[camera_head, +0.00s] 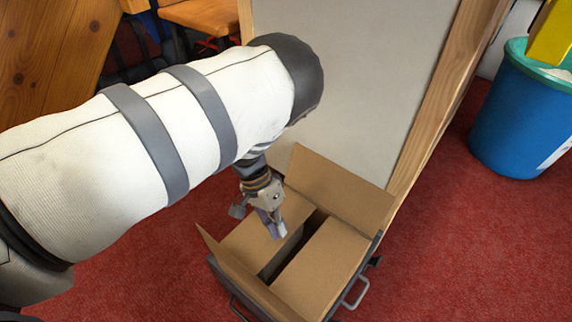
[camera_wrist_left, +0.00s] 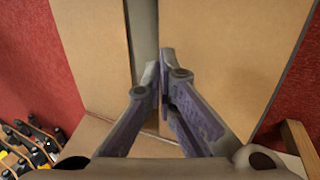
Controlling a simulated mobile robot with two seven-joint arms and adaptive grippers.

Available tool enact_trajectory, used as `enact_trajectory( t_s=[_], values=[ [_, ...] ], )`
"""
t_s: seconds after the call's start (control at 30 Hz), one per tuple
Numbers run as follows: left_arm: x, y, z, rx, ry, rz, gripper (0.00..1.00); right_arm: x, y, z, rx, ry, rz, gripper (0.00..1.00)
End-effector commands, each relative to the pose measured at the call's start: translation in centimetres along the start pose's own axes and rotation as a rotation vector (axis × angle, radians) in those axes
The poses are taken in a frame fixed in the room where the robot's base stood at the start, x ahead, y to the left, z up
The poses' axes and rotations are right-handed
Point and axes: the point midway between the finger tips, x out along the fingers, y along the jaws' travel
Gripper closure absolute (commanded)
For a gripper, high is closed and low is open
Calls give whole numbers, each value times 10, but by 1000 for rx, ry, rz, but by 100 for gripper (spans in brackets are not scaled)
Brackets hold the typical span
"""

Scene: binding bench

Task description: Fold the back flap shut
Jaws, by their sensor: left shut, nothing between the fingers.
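An open cardboard box (camera_head: 325,265) stands low in the middle of the head view. Its far flap, the back flap (camera_head: 340,190), stands up and leans outward. Two side flaps lie folded inward with a dark gap between them. The near flap (camera_head: 245,280) stands up at the front left. My left gripper (camera_head: 277,232) is shut and empty, pointing down over the left side flap near the gap. In the left wrist view its fingertips (camera_wrist_left: 165,65) meet in front of the gap between the two side flaps (camera_wrist_left: 215,60). Whether it touches the cardboard I cannot tell. My right gripper is not in view.
The box sits in a dark holder with metal handles (camera_head: 357,293). A pale panel with a wooden frame (camera_head: 430,110) stands close behind it. A blue bin (camera_head: 520,120) is at the right. Red carpet is clear at the lower right. Dark-topped items (camera_wrist_left: 25,150) show in the wrist view.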

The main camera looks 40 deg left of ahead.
Motion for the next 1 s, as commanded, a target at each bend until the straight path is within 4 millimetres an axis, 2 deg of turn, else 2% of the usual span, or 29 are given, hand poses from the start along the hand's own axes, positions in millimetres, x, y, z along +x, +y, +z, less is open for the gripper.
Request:
enact_trajectory(
  t_s=[0.4, 1.0],
  values=[
    [20, -6, 0, 1, -1, 2, 100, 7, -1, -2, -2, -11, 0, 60],
    [22, -6, 0, 2, 0, 2, 100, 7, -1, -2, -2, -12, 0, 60]
  ],
)
